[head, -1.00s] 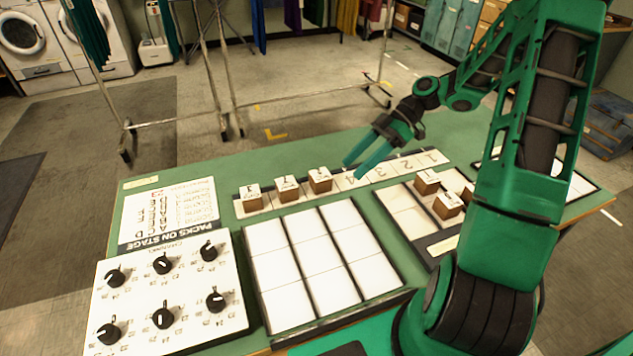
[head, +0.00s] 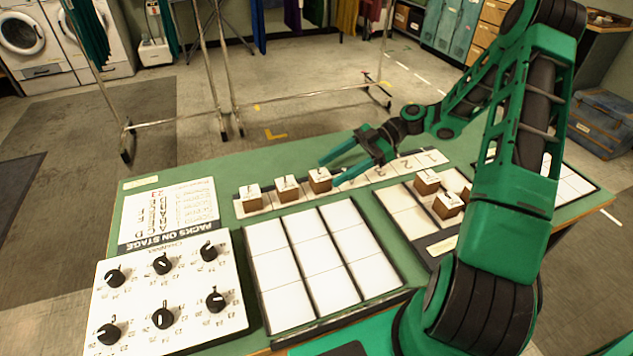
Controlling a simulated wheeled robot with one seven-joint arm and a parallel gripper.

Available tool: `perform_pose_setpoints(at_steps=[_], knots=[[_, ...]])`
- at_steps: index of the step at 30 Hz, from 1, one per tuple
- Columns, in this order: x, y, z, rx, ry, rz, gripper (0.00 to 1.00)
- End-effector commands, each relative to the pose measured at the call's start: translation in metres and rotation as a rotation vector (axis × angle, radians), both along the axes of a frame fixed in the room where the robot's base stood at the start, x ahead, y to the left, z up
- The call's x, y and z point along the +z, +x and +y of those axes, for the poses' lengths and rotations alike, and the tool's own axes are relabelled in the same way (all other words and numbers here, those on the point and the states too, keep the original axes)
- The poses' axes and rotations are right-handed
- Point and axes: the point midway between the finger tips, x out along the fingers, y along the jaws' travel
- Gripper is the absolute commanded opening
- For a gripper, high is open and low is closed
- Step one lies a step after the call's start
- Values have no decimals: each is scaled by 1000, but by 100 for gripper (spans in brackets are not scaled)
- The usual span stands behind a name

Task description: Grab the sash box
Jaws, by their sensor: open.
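Several small brown boxes with white marked tops are on the table, and I cannot tell from the markings which is the sash box. Three stand on the left part of a numbered strip: a left box (head: 251,200), a middle box (head: 287,190) and a right box (head: 320,182). Two more show clearly in the right tray: a rear box (head: 426,183) and a front box (head: 447,206). My gripper (head: 350,162) is open and empty, above and behind the strip, close to its right box. It appears apart from all the boxes.
The numbered strip (head: 405,168) has bare squares at its right. A white gridded tray (head: 307,258) lies empty in front. A knob panel (head: 165,290) and a printed sheet (head: 168,212) are at left. The right tray (head: 408,222) is partly hidden by my arm. A clothes rail (head: 222,75) stands behind the table.

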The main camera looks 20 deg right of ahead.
Motion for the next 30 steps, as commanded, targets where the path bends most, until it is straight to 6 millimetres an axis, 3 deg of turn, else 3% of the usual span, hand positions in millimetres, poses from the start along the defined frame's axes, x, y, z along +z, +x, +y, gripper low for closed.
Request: perform_pose_setpoints(at_steps=[9, 19, 25, 30], knots=[[-14, 0, 40, 4, 2, 2, 61], [-17, 0, 46, 1, 0, 0, 61], [-17, 1, 45, 1, 0, 0, 16], [-17, 1, 45, 1, 0, 0, 15]])
